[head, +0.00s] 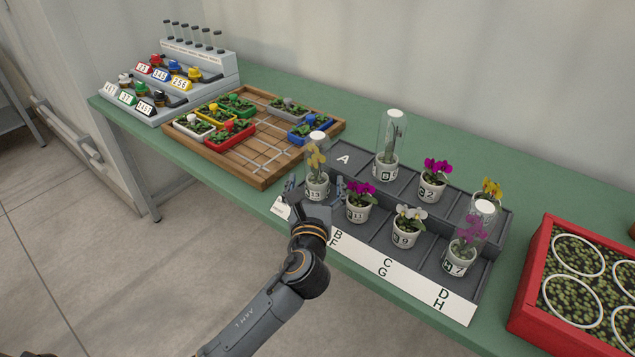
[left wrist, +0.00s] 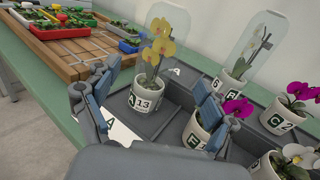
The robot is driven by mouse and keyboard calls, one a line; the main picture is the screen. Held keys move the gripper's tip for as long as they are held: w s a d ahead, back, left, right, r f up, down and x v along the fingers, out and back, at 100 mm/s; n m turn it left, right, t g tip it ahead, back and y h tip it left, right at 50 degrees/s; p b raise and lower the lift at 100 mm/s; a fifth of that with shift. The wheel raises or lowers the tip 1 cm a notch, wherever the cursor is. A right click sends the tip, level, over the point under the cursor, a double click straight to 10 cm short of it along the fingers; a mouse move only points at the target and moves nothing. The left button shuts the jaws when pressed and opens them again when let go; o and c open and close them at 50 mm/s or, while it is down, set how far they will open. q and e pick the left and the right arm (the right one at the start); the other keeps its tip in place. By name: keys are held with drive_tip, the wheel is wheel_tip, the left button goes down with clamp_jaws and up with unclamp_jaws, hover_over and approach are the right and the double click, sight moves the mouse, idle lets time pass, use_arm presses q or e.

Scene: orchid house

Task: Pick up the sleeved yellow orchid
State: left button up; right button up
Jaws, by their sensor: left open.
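The sleeved yellow orchid (head: 317,165) stands upright in a white pot marked 13 at the left end of the grey stepped tray's front row. A clear sleeve with a white top surrounds its flowers. In the left wrist view the yellow orchid (left wrist: 146,98) shows its pot label, A 13. My left gripper (head: 313,190) is open, with one finger on each side of this pot. In the left wrist view the gripper (left wrist: 150,105) has the pot between its blue-padded fingers, a little beyond them; I cannot tell whether they touch. My right gripper is not in view.
On the grey tray (head: 343,158), the magenta orchid 11 (head: 359,201) stands close to my right-hand finger. A wooden tray (head: 222,154) lies left, a red crate (head: 530,287) right.

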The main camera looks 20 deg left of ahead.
sight(317, 170)
use_arm(q)
drive_tip(key=x, duration=0.8)
drive_tip(key=shift+a+f, duration=0.1)
drive_tip(key=shift+f, duration=0.05)
clamp_jaws()
